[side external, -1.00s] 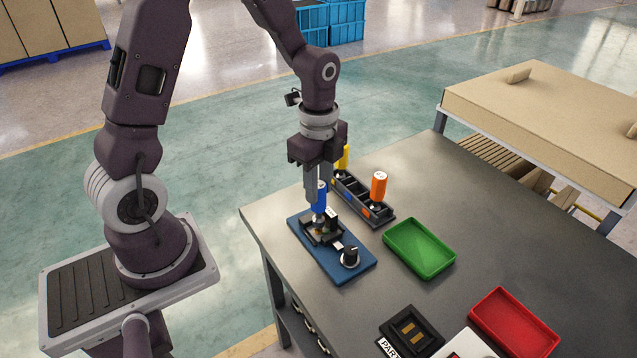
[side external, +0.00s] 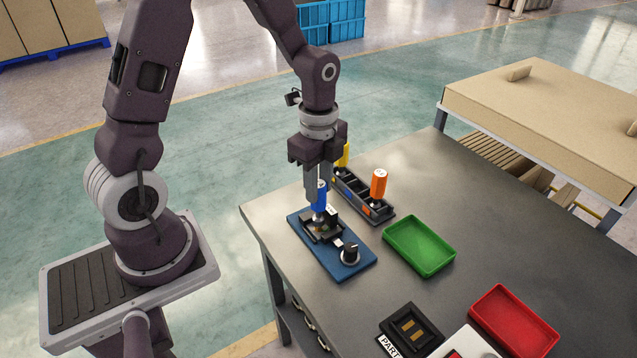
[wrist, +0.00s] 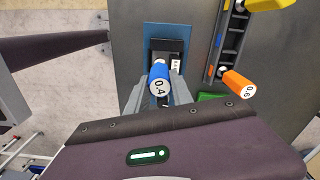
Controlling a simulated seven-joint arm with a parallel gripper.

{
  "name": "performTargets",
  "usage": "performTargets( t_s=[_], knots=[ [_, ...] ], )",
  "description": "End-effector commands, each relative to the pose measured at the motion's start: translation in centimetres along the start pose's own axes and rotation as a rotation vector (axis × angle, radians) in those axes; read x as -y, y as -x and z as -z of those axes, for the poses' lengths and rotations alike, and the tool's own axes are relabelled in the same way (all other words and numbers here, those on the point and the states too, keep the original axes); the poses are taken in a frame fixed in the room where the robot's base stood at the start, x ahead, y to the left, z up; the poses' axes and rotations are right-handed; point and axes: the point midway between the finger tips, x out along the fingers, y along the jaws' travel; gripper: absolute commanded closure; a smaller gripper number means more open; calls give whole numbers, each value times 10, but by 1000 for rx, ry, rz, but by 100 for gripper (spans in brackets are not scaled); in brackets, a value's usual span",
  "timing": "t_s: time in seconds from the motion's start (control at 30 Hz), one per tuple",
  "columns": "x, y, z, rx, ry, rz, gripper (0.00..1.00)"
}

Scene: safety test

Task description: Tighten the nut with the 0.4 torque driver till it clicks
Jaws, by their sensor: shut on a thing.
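My gripper (side external: 319,188) is shut on the blue driver (side external: 321,197), which stands upright over the black fixture on the blue plate (side external: 355,265). In the wrist view the driver's blue handle (wrist: 158,72) shows "0.4" on its end, between my two fingers (wrist: 156,95). The driver's tip is down at the fixture (side external: 309,230). The nut is hidden or too small to make out, so I cannot tell whether the tip is on it. A black knob (side external: 349,253) stands on the plate's near end.
A driver rack (side external: 362,203) stands behind the plate, holding an orange driver (side external: 379,184) marked 0.6 in the wrist view and a yellow driver (side external: 343,156). A green tray (side external: 419,247), a red tray (side external: 514,322) and a black parts holder (side external: 411,331) lie to the right.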

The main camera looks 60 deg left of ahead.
Motion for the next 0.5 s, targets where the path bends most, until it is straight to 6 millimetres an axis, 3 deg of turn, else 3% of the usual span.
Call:
performTargets(
  t_s=[0.5],
  knots=[
    [0,-4,0,0,-1,0,100]
  ],
)
